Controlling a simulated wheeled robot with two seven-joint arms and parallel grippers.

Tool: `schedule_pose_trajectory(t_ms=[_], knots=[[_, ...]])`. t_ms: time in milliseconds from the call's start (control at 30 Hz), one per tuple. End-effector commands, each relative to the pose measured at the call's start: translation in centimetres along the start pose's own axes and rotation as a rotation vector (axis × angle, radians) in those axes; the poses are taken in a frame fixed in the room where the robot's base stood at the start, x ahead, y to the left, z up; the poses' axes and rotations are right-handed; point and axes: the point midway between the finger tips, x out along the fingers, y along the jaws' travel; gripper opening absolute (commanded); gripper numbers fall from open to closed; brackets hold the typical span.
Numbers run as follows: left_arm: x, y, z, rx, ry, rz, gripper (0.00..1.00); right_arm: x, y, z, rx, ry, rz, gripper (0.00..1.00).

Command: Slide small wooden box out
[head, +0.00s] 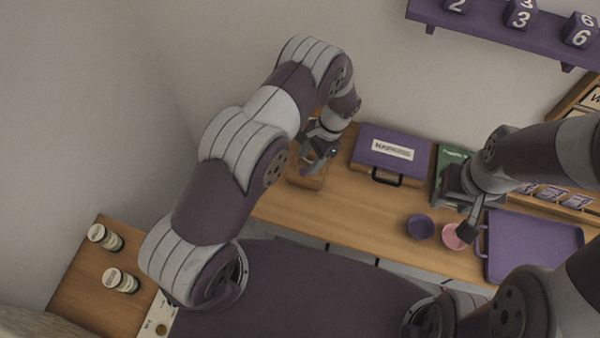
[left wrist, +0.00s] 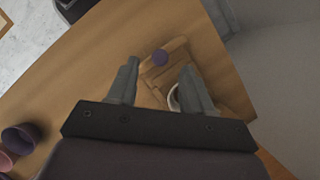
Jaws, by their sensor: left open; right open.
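The small wooden box (head: 313,183) stands on the left end of the wooden counter (head: 290,208), partly hidden by my left gripper (head: 318,160). In the left wrist view the left gripper (left wrist: 160,85) is open, with its two fingers over the box (left wrist: 152,76). I cannot tell whether the fingers touch the box. My right gripper (head: 466,212) is open near the bowls, far right of the box.
A purple labelled case (head: 392,152) stands right of the box. A purple bowl (head: 421,227), a pink bowl (head: 454,236) and a purple tray (head: 535,245) lie further right. Bare counter lies in front of the case. Two jars (head: 104,236) stand on a left side table.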

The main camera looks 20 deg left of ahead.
Motion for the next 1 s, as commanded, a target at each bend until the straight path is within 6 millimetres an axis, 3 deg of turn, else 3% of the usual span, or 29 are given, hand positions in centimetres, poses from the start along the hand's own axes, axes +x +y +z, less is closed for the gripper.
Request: schedule_pose_trajectory(t_ms=[33, 133, 500, 533, 667, 700, 867, 1000], knots=[[1.4, 0.0, -0.6, 0.001, 0.0, 0.0, 0.5, 1.2, 0.0, 0.1, 0.0, 0.0, 0.0, 0.43], [2.5, 0.0, -1.1, 0.002, 0.001, -0.002, 0.5, 1.8, 0.0, 0.2, 0.0, 0.0, 0.0, 0.43], [3.0, -0.1, -1.3, 0.003, 0.003, -0.003, 0.5, 2.0, 0.0, 0.2, 0.0, 0.001, 0.0, 0.43], [3.0, -0.1, -1.3, 0.002, 0.003, -0.003, 0.47, 2.0, 0.0, 0.2, 0.0, 0.001, 0.0, 0.43], [3.0, -0.1, -1.3, 0.002, 0.003, -0.002, 0.05, 2.0, 0.0, 0.2, 0.0, 0.001, 0.0, 0.43], [3.0, -0.1, -1.3, 0.002, 0.002, -0.002, 0.0, 2.0, 0.0, 0.2, 0.0, 0.001, 0.0, 0.43], [3.0, 0.1, -1.1, 0.003, 0.001, -0.002, 0.0, 1.8, 0.0, 0.2, 0.0, 0.001, 0.0, 0.43], [3.5, 1.8, 0.5, 0.004, -0.002, -0.001, 0.0, 0.9, 0.0, 0.1, 0.0, 0.001, 0.0, 0.43]])
